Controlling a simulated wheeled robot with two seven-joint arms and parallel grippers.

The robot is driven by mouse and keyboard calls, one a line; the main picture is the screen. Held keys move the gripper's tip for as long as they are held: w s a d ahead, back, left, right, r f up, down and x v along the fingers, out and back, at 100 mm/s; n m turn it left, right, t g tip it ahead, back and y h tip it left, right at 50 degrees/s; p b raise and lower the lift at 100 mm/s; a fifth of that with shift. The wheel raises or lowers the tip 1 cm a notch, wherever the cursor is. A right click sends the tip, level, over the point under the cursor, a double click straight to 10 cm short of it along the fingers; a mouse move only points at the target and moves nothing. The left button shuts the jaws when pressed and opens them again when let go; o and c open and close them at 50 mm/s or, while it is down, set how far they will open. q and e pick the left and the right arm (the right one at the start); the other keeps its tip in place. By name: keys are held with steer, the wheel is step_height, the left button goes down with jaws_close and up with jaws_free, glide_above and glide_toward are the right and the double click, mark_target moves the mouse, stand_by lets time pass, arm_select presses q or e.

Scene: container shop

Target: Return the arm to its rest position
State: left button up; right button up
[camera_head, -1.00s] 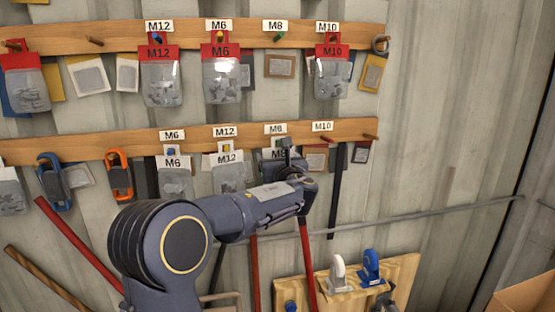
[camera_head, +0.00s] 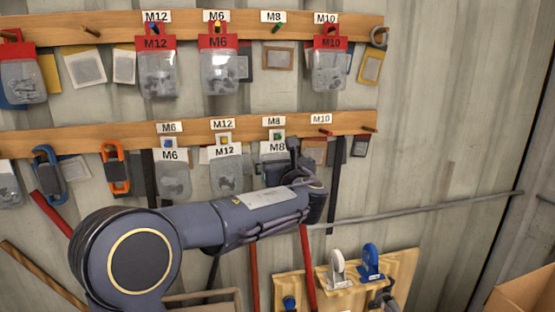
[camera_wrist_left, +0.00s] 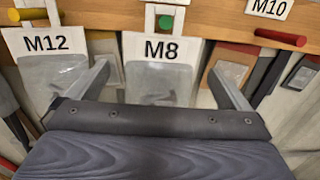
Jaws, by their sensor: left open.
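My left gripper (camera_head: 292,152) is at the lower rail, in front of and slightly right of the white-topped M8 packet (camera_head: 272,150). In the left wrist view the open fingers (camera_wrist_left: 158,72) stand at either side of the M8 packet (camera_wrist_left: 160,60), with clear gaps beside it. The packet hangs from a green peg (camera_wrist_left: 166,22); its lower part is hidden by my gripper. I cannot tell the depth between fingers and packet. My left forearm (camera_head: 255,205) reaches in from the lower left.
An M12 packet (camera_head: 226,170) and an M6 packet (camera_head: 173,178) hang left of the gripper. A red peg (camera_wrist_left: 280,38) under the M10 label is bare. Red-topped packets hang on the upper rail (camera_head: 190,27). A wooden board with clamps (camera_head: 400,262) is below right. The right wall is largely clear.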

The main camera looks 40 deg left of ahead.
arm_select(q)
steer(key=shift+v, duration=0.95)
steer(key=s+d+f+n+g+h, duration=0.3)
steer(key=s+f+n+h, duration=0.1)
steer(key=s+f+n, duration=0.4)
steer(key=s+d+f+n+g+h, duration=0.2)
steer(key=s+f+n+h, duration=0.3)
steer(key=s+f+n, duration=0.35)
steer(key=s+d+f+n+h, duration=0.4)
steer(key=s+d+n, duration=0.1)
steer(key=d, duration=0.4)
steer(key=s+d+f+n+h, duration=0.4)
steer(key=s+d+n+h, duration=0.1)
steer(key=s+d, duration=0.3)
steer(key=shift+d+n+g, duration=0.4)
steer(key=shift+n, duration=0.15)
steer(key=shift+s, duration=0.1)
